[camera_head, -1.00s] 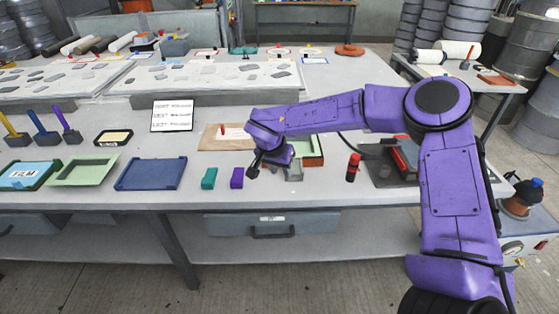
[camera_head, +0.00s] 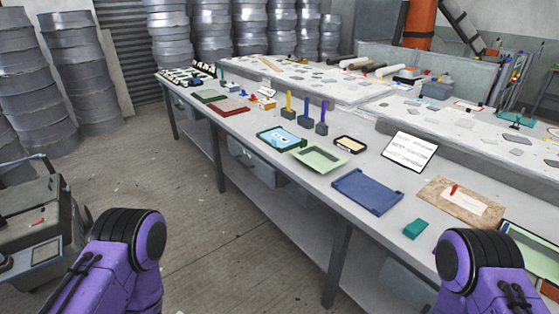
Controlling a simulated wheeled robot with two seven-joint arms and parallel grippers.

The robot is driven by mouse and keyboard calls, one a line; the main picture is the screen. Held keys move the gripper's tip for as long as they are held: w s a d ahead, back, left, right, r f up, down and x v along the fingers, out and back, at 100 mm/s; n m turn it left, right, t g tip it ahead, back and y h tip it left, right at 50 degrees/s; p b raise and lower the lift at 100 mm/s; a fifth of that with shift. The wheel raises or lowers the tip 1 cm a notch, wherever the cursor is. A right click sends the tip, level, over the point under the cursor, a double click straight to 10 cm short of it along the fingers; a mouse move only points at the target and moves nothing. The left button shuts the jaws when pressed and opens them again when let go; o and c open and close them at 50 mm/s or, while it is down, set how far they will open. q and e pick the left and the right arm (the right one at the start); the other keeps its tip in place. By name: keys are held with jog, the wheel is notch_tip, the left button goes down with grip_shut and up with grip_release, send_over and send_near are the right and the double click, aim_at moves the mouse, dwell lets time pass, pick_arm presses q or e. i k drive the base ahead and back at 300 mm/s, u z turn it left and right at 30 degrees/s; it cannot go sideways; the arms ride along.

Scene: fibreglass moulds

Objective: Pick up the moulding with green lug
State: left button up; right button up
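I cannot make out for certain a moulding with a green lug. Several small dark and white pieces (camera_head: 190,77) lie at the far left end of the bench, too small to tell apart. Grey flat pieces lie on the pale raised bed (camera_head: 350,85) along the back. Neither gripper shows. Purple parts of my arms stand at the bottom left and bottom right, and the right one covers part of the bench's near end.
The long bench (camera_head: 290,168) carries a dark red tray (camera_head: 230,107), a film box (camera_head: 281,138), a pale green tray (camera_head: 320,158), a blue tray (camera_head: 367,191), a teal block (camera_head: 415,229) and a text card (camera_head: 409,150). A grey machine (camera_head: 35,225) stands left.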

aim_at(320, 161)
jog(key=u, duration=1.2)
jog(key=i, duration=2.3)
jog(key=z, duration=3.2)
